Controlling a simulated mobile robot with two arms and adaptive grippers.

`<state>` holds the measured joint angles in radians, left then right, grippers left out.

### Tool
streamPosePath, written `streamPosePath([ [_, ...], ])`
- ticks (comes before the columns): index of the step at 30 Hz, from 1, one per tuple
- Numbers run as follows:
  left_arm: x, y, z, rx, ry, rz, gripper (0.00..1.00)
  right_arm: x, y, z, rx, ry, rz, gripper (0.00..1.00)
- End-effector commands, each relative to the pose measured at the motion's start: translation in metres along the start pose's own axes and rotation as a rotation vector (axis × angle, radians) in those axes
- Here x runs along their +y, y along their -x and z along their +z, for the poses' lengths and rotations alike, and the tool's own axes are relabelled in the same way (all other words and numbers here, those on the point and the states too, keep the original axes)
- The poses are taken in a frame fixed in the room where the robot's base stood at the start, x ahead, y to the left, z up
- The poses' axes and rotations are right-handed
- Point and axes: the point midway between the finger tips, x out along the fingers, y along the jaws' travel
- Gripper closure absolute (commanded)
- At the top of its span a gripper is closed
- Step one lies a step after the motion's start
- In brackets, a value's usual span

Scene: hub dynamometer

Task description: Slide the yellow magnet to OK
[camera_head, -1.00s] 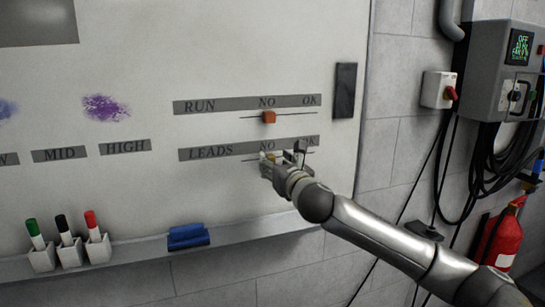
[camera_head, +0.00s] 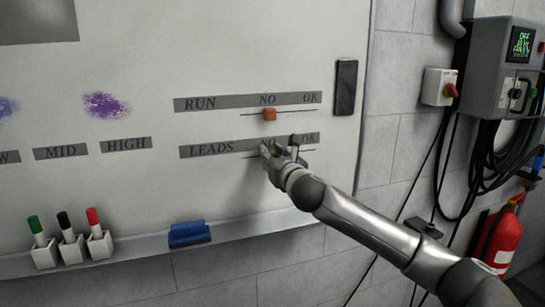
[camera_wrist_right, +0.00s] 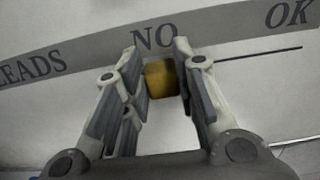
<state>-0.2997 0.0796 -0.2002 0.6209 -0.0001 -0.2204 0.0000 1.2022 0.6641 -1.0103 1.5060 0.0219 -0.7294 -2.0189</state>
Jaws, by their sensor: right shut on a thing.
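The yellow magnet (camera_wrist_right: 161,79) sits on the whiteboard just below the word NO on the LEADS strip, in the right wrist view. My right gripper (camera_wrist_right: 160,70) has its fingers on both sides of the magnet and is shut on it. In the head view my right gripper (camera_head: 281,152) is at the LEADS strip (camera_head: 230,147) and hides the magnet. A thin dark line (camera_wrist_right: 260,53) runs from the magnet toward the right, under the OK label (camera_wrist_right: 288,13). My left gripper is not in view.
An orange magnet (camera_head: 269,114) sits under NO on the RUN strip (camera_head: 225,103) above. A dark block (camera_head: 346,88) is on the board's right side. The ledge (camera_head: 260,227) below holds a blue eraser (camera_head: 189,234) and several pen cups.

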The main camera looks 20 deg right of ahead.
Motion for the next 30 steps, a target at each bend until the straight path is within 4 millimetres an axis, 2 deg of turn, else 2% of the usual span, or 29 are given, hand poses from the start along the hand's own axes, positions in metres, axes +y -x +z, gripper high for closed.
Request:
streamPosePath([
  [7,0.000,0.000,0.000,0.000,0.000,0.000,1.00,-0.001,0.000,0.000,0.000,0.000,0.000,1.00],
  [11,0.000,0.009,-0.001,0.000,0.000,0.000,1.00,-0.012,0.000,0.003,0.001,0.000,-0.003,1.00],
  [18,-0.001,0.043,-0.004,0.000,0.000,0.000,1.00,-0.070,0.000,0.006,0.003,0.004,-0.008,1.00],
  [24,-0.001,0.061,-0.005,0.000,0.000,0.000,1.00,-0.115,0.000,0.004,0.001,0.002,-0.006,1.00],
  [30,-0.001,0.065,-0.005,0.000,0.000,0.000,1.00,-0.130,0.000,0.001,0.001,0.000,-0.002,1.00],
])
